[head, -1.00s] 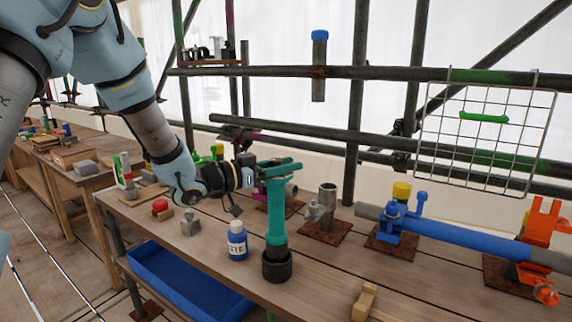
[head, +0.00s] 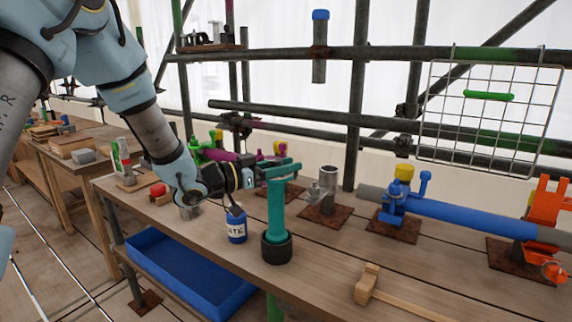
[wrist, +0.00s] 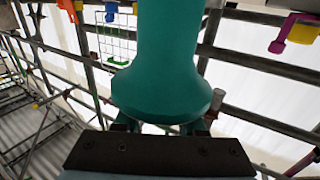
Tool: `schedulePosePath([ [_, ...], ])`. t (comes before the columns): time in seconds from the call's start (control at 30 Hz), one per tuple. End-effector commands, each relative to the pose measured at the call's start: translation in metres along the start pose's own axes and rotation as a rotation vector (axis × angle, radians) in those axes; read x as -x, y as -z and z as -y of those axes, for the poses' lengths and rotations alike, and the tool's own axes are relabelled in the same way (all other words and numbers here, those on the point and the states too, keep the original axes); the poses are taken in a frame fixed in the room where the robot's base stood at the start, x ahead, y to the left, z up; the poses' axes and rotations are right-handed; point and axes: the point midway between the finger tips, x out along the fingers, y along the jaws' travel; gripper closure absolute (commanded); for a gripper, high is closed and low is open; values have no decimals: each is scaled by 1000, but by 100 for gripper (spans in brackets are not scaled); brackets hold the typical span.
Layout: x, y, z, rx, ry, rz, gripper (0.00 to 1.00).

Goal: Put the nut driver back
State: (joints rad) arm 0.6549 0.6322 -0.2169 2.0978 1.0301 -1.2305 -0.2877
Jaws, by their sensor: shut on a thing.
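The teal nut driver (head: 276,212) stands upright in my gripper (head: 270,170), above the bench's front edge. Its lower end is inside a black cup-shaped holder (head: 277,250) on the bench. How deep it sits and whether it touches the bottom are hidden. In the wrist view, the driver's flared teal body (wrist: 165,85) fills the middle, between my gripper's fingers (wrist: 162,128). My gripper is shut on its upper part.
A blue-labelled bottle (head: 236,228) stands just left of the holder. A wooden mallet (head: 368,284) lies to the right. Behind are a pipe stub (head: 327,190) and a blue pipe (head: 455,215). A blue bin (head: 185,275) is below. Bench between holder and mallet is clear.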

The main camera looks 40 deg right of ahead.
Motion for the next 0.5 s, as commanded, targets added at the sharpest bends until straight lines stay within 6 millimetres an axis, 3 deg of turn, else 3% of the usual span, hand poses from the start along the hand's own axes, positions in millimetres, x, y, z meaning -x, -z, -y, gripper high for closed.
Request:
schedulePosePath([
  [0.43, 0, -3, 0, -2, -1, -4, 100],
  [0.47, 0, -3, 0, -2, -1, -4, 59],
  [0.5, 0, -3, 0, -2, -1, -4, 54],
])
